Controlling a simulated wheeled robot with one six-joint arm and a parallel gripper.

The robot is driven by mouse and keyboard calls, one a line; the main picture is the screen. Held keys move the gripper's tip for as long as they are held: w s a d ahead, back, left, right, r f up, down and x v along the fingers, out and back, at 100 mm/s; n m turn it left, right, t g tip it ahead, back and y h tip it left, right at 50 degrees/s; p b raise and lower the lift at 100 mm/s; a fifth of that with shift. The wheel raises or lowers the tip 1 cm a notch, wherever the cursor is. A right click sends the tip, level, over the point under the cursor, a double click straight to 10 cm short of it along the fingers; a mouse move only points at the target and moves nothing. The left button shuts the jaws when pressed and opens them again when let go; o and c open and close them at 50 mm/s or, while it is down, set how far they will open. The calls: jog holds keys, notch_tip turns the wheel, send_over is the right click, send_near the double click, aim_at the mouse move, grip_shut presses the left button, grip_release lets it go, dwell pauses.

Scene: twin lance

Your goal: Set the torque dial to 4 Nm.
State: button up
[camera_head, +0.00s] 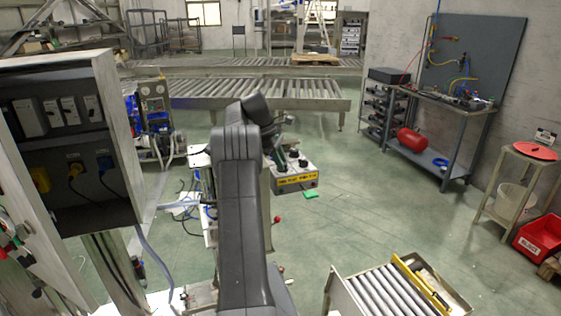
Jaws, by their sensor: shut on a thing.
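A grey box (309,169) with a yellow label strip (297,179) on its front stands beyond my arm, near the picture's middle. Dark knobs (302,162) show on its top. My arm reaches forward to it, and my gripper (277,157) is low at the box's left top edge. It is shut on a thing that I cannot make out. The fingertips are small and partly hidden by my arm. I cannot tell which knob is the torque dial, and no scale or pointer can be read.
An open electrical cabinet (120,120) stands close on the left. A roller conveyor (395,300) is at the front right. A workbench (440,95) and a stool (519,165) with a red disc stand at the right. A green piece (311,195) lies before the box.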

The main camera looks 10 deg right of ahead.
jog(key=shift+m, duration=0.5)
jog(key=o, duration=1)
